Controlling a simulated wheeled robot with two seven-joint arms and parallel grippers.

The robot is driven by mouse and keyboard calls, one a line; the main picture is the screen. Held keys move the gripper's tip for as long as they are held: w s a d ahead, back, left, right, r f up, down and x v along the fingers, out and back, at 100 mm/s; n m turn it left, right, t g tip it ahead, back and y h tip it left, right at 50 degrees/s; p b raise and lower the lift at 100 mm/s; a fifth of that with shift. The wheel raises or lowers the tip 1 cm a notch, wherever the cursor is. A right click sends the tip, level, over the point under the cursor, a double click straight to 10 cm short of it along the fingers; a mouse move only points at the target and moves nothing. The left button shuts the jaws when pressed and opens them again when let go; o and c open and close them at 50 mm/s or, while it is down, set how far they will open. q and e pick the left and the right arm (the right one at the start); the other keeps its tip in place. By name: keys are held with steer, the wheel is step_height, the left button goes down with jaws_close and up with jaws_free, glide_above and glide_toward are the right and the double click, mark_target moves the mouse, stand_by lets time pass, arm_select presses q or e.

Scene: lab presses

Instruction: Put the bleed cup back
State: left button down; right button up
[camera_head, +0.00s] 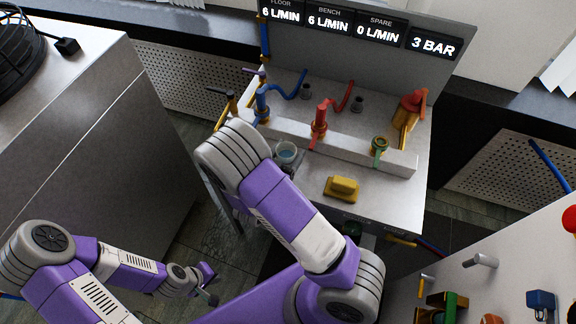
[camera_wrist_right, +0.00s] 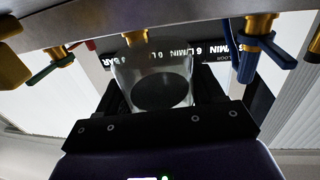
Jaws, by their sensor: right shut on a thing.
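The bleed cup is a clear cup (camera_head: 286,151) with a pale blue inside, near the bench's front edge, in front of the ledge between the blue and red valves. In the right wrist view the cup (camera_wrist_right: 155,75) stands between the dark fingers, with a dark round patch in it. My right gripper (camera_wrist_right: 156,92) is shut on it.
The ledge carries a blue valve (camera_head: 262,103), a red valve (camera_head: 319,122) and a green-handled valve (camera_head: 379,148). A yellow block-shaped item (camera_head: 342,188) lies on the bench in front. A grey cabinet (camera_head: 95,130) stands left. A panel with fittings (camera_head: 478,262) is lower right.

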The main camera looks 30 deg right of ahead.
mark_target(288, 161)
steer(key=shift+f+b, duration=0.75)
steer(key=shift+f, duration=1.5)
steer(key=shift+f, duration=0.15)
steer(key=o, duration=1.1)
steer(key=shift+r, duration=0.25)
steer(key=p+v, duration=0.2)
steer(key=v, duration=1)
steer(key=shift+s+f, duration=0.1)
steer(key=shift+f, duration=0.05)
